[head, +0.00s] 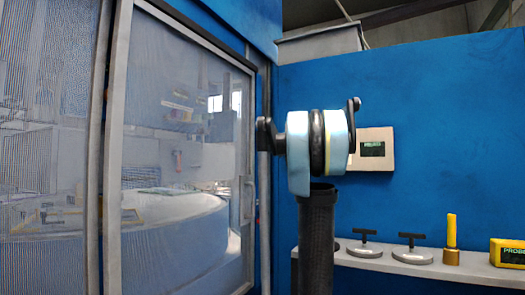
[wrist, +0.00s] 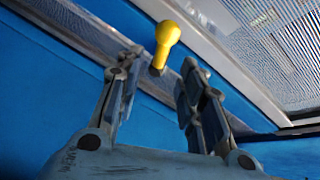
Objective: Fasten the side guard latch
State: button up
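The knob appears beyond the fingertips, in line with the gap; I cannot tell the exact distance. A grey-framed guard with a mesh panel (wrist: 265,45) fills the upper right of the wrist view. In the head view my arm stands in front, and neither my gripper nor the knob can be made out.
The head view shows a framed glazed door (head: 180,130) with a grey handle (head: 248,201) at left. A grey shelf (head: 385,263) at lower right holds T-handled discs (head: 411,250), a yellow-topped brass piece (head: 451,240) and a yellow box (head: 508,253). A small display panel (head: 372,149) is on the blue wall.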

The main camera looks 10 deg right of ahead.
aim_at(263, 146)
jog(key=x, duration=0.9)
jog(key=shift+a, duration=0.1)
